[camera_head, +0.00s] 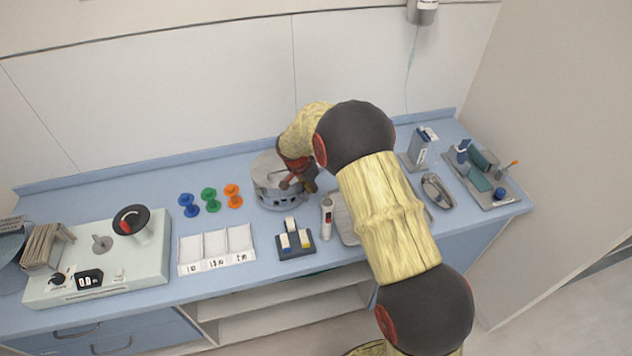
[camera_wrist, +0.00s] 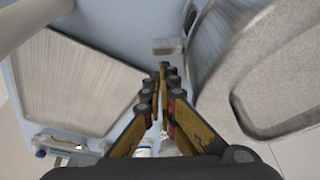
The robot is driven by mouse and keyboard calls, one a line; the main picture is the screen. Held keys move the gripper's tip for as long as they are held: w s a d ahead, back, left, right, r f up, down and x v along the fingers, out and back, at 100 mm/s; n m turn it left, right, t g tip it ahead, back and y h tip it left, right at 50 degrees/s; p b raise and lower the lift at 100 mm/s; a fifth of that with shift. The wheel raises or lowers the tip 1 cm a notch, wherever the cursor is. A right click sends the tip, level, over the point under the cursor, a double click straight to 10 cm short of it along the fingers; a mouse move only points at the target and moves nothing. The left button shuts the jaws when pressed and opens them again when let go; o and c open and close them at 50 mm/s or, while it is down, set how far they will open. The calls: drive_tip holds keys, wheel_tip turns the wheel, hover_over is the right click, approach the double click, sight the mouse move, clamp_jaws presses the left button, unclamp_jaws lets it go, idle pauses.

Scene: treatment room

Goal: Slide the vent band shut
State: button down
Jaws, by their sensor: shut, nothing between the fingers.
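A round grey metal drum (camera_head: 268,178) stands on the blue counter near the back wall. Dark vent openings (camera_head: 272,201) show low on its side facing the camera. The vent band cannot be told apart clearly from the drum wall. My gripper (camera_head: 298,184) is at the drum's right side, partly covering it; whether it touches is unclear. In the wrist view my gripper (camera_wrist: 165,70) has its fingers together and empty. Brushed metal surfaces fill the left and right of that view; I cannot tell which belongs to the drum.
Blue, green and orange spools (camera_head: 210,199) stand left of the drum. White labelled trays (camera_head: 216,248), a dark block holder (camera_head: 295,247) and a white handheld device (camera_head: 327,218) are in front. A pale green machine (camera_head: 100,262) stands far left. My arm hides counter to the right.

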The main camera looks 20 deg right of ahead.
sight(306, 197)
drive_tip(key=shift+s+a+f, duration=0.1)
drive_tip(key=shift+s+a, duration=0.1)
drive_tip(key=shift+a, duration=0.1)
drive_tip(key=shift+s+a, duration=0.1)
drive_tip(key=shift+s+a+f+m+b, duration=0.25)
drive_tip(key=shift+a+m+b, duration=0.2)
drive_tip(key=shift+b, duration=0.8)
drive_tip(key=shift+s+a+m+g+b, duration=0.3)
drive_tip(key=shift+s+a+m+b, duration=0.3)
drive_tip(key=shift+b, duration=0.4)
drive_tip(key=shift+s+a+r+m+h+b, duration=0.25)
drive_tip(key=shift+s+a+m+h+b, duration=0.1)
drive_tip(key=shift+s+a+b, duration=0.25)
drive_tip(key=shift+w+a, duration=0.1)
